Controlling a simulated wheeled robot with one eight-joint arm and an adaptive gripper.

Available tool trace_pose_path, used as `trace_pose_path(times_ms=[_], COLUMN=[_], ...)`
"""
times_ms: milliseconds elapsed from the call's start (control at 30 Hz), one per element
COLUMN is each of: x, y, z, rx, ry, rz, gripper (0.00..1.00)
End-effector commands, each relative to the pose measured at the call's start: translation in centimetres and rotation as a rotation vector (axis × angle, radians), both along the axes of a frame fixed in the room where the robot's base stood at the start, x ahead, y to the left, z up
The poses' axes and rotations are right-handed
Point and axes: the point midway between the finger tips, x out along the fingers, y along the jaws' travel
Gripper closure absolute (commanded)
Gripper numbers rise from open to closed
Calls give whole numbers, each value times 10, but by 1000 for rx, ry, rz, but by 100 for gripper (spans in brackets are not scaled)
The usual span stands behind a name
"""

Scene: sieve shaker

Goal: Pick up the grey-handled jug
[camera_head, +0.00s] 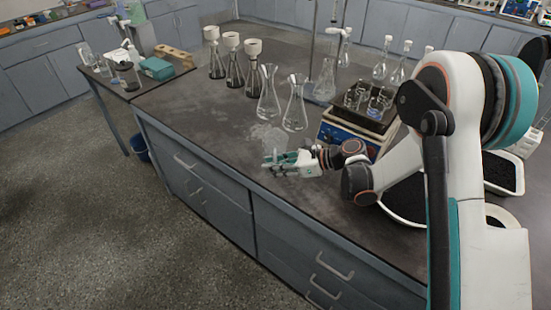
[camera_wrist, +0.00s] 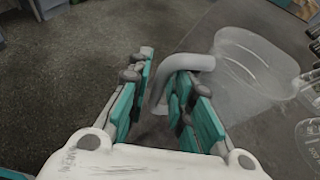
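The clear jug (camera_head: 266,134) stands near the front edge of the bench, just beyond my gripper (camera_head: 276,160). In the wrist view the jug (camera_wrist: 252,72) is a see-through cup at upper right, and its grey handle (camera_wrist: 190,63) curves down toward my gripper (camera_wrist: 165,76). My gripper is open, with two teal-padded fingers apart. The handle's lower part lies between the fingers, close to the right one, with a gap to the left one. Whether it touches the right finger I cannot tell. The handle is hard to make out in the head view.
Two clear conical flasks (camera_head: 295,105) stand behind the jug. A shaker (camera_head: 352,128) with glassware on top is to the right. Several flasks with white funnels (camera_head: 232,62) stand farther back. The bench (camera_head: 190,110) is clear left of the jug; its front edge is close.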

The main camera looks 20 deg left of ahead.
Motion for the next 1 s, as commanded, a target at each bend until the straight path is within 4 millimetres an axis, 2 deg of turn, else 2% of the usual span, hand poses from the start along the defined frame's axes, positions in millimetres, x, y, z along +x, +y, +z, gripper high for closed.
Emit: trace_pose_path(times_ms=[67,133,167,667,1000], x=[0,0,0,0,0], y=[0,0,0,0,0], z=[1,1,1,3,21], rx=[0,0,0,1,1], ry=[0,0,0,0,0], rz=[0,0,0,0,0], gripper=[82,98,100,100,100])
